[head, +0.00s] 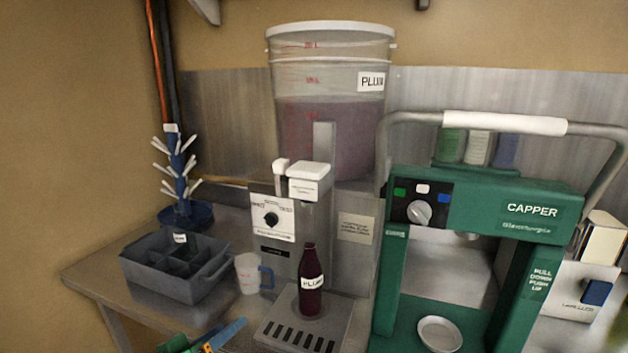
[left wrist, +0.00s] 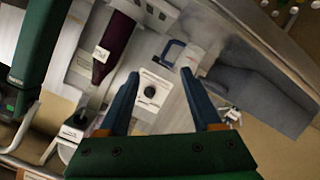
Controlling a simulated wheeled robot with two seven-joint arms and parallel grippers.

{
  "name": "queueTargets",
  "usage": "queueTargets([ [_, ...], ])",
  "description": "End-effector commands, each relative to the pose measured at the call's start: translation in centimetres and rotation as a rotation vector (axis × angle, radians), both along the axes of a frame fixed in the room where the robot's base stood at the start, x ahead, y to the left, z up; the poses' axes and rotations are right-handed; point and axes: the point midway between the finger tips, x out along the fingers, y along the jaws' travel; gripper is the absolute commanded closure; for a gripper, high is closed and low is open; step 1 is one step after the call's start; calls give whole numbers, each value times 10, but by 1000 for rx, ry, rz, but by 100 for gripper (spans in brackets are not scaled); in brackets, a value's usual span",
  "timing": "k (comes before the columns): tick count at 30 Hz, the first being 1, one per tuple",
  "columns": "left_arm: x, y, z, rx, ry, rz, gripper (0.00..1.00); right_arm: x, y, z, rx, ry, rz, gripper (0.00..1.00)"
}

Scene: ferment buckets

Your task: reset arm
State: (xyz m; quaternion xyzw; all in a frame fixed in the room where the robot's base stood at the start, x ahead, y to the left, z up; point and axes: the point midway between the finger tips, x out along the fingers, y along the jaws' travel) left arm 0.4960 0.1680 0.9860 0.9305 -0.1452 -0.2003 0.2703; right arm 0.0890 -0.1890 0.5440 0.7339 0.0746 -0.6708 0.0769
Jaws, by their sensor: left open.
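My left gripper (head: 226,334) shows at the bottom edge of the head view, partly cut off, in front of the bench and left of the filler's drip tray. In the left wrist view its two blue fingers (left wrist: 159,78) are spread apart with nothing between them. The view between them falls on the filler's front with its black knob. A dark bottle labelled PLUM (head: 311,285) stands upright on the drip tray (head: 268,330), apart from the gripper. It also shows in the left wrist view (left wrist: 114,46). My right gripper is not seen.
A grey divided crate (head: 160,280), a measuring jug (head: 248,274) and a blue bottle tree (head: 180,175) stand at the left. The filler (head: 272,215) stands before a big PLUM bucket (head: 330,100). A green capper (head: 485,205) fills the right.

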Motion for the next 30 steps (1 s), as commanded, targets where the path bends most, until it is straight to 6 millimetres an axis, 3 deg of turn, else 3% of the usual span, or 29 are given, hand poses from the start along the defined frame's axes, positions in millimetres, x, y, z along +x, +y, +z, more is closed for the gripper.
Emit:
queueTargets([
  [5,-41,-16,-56,167,140,-58,34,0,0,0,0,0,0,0],
  [12,-120,-25,-124,417,364,-139,34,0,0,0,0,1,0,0],
  [18,-197,-17,-159,603,571,-196,34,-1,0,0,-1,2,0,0],
  [24,-268,-1,-174,738,777,-231,34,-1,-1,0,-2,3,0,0],
  [30,-260,-3,-234,738,802,-248,34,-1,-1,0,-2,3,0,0],
])
